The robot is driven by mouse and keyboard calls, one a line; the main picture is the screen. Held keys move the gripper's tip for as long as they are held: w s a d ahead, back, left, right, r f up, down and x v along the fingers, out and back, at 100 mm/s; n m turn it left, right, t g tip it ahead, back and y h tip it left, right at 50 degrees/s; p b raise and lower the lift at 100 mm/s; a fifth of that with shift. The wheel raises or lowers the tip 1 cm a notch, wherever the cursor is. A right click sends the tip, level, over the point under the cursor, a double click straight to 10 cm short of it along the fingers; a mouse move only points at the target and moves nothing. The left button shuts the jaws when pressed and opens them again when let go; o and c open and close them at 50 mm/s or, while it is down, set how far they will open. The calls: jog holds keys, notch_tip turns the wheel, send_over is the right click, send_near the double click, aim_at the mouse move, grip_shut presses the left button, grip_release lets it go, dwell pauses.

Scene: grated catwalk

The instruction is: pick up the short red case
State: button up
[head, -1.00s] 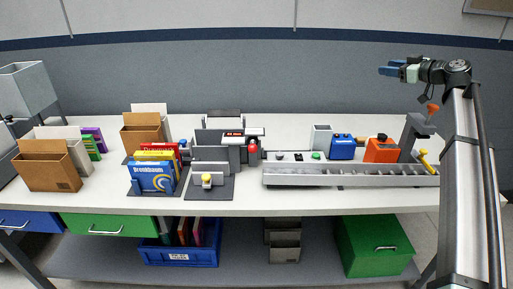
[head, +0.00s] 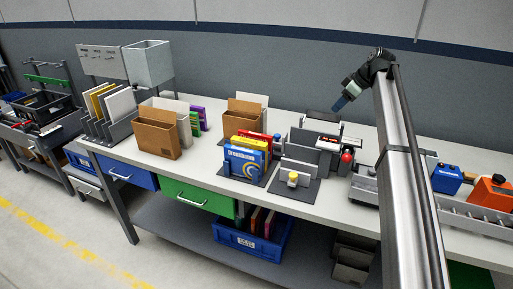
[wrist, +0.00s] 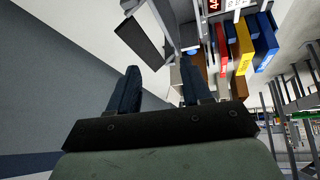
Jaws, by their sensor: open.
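A red case (head: 262,136) stands behind a yellow case (head: 250,144) and a blue case (head: 240,161) in a dark holder on the bench. Only its upper part shows in the head view. In the wrist view the red case (wrist: 222,42) is at the upper right, with the yellow and blue ones right of it. A red item (head: 269,224) also stands in the blue bin (head: 232,243) under the bench; I cannot tell if it is a case. My gripper (head: 343,102) is open and empty, above the back of the bench, right of the red case and apart from it.
Brown holders (head: 158,138) stand left of and behind the cases. A plate with a yellow knob (head: 293,176) is in front.

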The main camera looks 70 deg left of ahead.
jog(key=s+a+f+n+h, duration=0.1)
jog(key=s+a+h, duration=0.1)
jog(key=s+a, duration=0.45)
jog(key=s+a+f+n+h, duration=0.1)
jog(key=s+a+f, duration=0.15)
jog(key=s, duration=0.65)
jog(key=t+h, duration=0.2)
jog(key=h, duration=0.1)
send_over(253, 133)
notch_tip(253, 133, down, 9)
jog(key=shift+d+r, duration=0.15)
jog(key=shift+w+f, duration=0.2)
jog(key=shift+f, duration=1.2)
jog(key=shift+w+f, duration=0.2)
jog(key=shift+f, duration=1.15)
grip_shut()
